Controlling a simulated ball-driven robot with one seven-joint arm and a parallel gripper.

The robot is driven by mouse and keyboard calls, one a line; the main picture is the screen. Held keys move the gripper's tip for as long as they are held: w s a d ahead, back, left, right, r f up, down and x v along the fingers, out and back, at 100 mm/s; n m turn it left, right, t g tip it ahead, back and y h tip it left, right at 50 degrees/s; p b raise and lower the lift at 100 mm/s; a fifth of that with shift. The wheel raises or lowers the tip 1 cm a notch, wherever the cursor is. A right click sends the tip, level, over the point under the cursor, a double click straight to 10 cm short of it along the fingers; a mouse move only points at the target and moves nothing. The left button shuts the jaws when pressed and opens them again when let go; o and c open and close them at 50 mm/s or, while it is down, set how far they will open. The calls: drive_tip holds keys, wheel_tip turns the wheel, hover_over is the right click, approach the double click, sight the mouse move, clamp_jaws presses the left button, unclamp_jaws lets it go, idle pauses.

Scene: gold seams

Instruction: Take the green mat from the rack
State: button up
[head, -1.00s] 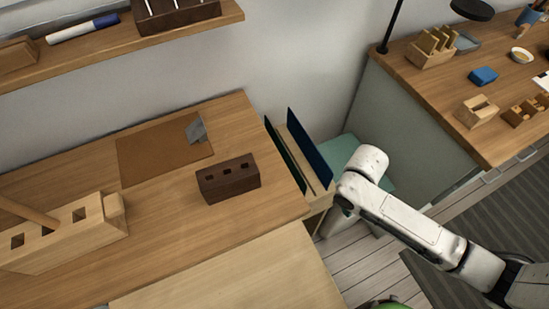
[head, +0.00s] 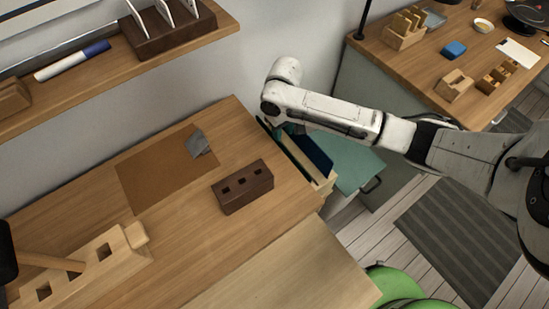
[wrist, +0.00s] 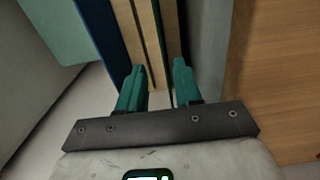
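The wooden rack (head: 300,158) stands against the right end of the desk, partly under my arm. The dark blue mat (head: 317,153) stands in its right side. In the wrist view, the green mat (wrist: 163,48) shows as a thin dark edge-on line along the rack's pale wood, with the blue mat (wrist: 101,32) to the left. My gripper (wrist: 159,66) has its teal fingers apart, one on each side of the green mat's line; contact cannot be told. In the head view my gripper (head: 291,128) is mostly hidden by the arm, as is most of the green mat.
The desk holds a dark holed block (head: 242,187), a brown mat (head: 165,174) and a pale holed block (head: 90,265). A shelf (head: 95,75) is above left. A teal cabinet (head: 345,165) is right of the rack; another desk (head: 425,65) stands at right.

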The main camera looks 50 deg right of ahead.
wheel_tip(320, 180, down, 5)
drive_tip(key=shift+f, duration=0.1)
drive_tip(key=f, duration=0.5)
drive_tip(key=shift+s+a+f, duration=0.1)
drive_tip(key=shift+a, duration=0.1)
drive_tip(key=shift+c, duration=0.3)
clamp_jaws()
idle(1.0)
